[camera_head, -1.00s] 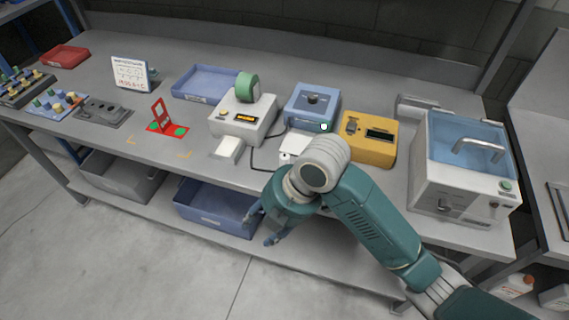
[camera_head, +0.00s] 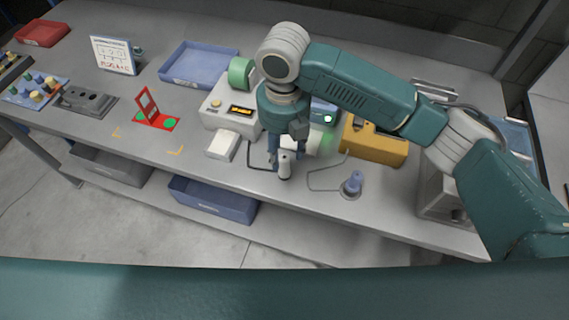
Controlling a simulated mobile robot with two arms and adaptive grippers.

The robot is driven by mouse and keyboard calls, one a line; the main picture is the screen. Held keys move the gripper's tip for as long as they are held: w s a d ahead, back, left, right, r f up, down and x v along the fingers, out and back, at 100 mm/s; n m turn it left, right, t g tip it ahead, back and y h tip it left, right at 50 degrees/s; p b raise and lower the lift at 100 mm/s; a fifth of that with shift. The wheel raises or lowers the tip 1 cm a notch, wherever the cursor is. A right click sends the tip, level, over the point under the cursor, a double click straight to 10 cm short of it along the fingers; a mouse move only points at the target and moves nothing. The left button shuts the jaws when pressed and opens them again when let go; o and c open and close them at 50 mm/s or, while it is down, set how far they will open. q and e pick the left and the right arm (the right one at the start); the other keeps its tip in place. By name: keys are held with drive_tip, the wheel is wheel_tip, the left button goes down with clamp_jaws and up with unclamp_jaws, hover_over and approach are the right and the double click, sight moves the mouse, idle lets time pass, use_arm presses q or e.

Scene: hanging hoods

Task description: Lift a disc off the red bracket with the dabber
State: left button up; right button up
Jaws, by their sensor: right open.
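The red bracket (camera_head: 152,112) stands on the bench at the left, with an upright slotted plate on a flat red base. Green discs (camera_head: 169,124) show on its base, one on each side. My right gripper (camera_head: 287,164) points down near the bench's front edge, well to the right of the bracket. It is open, with its fingers on either side of a small pale upright cylinder (camera_head: 285,164). I cannot tell whether they touch it. A blue knobbed peg (camera_head: 353,183) stands on a round grey base to the right. Which of these is the dabber is unclear. My left gripper is out of view.
A white device with an orange display (camera_head: 239,110) and a white block (camera_head: 223,145) stand left of the gripper. A yellow device (camera_head: 372,143) is to the right. A blue tray (camera_head: 199,64) lies behind. Thin dark cable loops lie on the bench near the gripper.

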sight(285, 158)
drive_tip(key=shift+w+f, duration=0.35)
drive_tip(key=shift+f, duration=0.45)
wheel_tip(285, 158, down, 4)
drive_tip(key=shift+w+d+r+p, duration=0.1)
drive_tip(key=shift+r+p, duration=0.05)
drive_tip(key=shift+p, duration=0.85)
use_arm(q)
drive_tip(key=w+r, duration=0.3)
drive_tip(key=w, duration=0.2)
use_arm(e)
drive_tip(key=shift+f, duration=0.45)
drive_tip(key=shift+c, duration=0.3)
drive_tip(key=c, duration=0.4)
clamp_jaws()
drive_tip(key=shift+r, duration=0.35)
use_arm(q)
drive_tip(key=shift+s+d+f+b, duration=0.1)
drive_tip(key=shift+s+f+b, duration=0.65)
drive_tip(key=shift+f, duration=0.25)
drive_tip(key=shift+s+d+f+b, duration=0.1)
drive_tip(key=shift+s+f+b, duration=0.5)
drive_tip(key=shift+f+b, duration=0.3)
use_arm(e)
wheel_tip(285, 158, up, 19)
drive_tip(key=shift+r, duration=0.2)
